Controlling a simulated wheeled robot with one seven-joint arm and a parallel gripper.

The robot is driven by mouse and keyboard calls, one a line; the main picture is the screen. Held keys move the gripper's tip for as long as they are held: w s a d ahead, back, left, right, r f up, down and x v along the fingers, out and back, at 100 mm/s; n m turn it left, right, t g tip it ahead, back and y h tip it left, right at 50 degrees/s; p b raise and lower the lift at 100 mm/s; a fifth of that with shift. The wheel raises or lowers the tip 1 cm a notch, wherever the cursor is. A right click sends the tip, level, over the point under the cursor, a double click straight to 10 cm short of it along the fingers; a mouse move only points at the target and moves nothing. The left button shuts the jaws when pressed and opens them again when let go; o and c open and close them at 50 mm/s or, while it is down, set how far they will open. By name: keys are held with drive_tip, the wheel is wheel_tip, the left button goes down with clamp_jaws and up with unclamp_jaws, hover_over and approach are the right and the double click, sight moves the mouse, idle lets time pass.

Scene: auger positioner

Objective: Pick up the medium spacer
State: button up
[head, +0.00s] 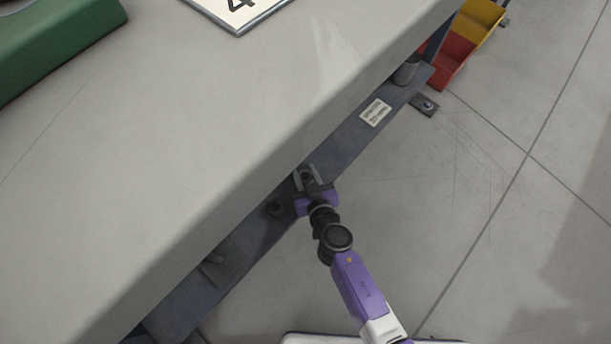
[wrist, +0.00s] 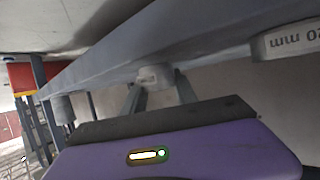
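My gripper (head: 308,178) is at the lower shelf under the bench edge. Its two fingers (wrist: 160,95) are apart, one on each side of a small grey cylindrical spacer (wrist: 152,76) with a pale label too small to read. Whether the fingers touch it is unclear. A larger spacer (wrist: 288,42) at the right of the wrist view bears an upside-down "20 mm" label. A further grey cylinder (wrist: 62,108) is at the left; a similar one (head: 406,70) stands near the shelf's far end. A dark round piece (head: 276,208) is left of my gripper.
The grey bench top (head: 200,130) overhangs the lower shelf (head: 345,140), which carries a white label plate (head: 375,112). Red (head: 452,62) and yellow (head: 478,22) bins are at the upper right.

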clamp_jaws()
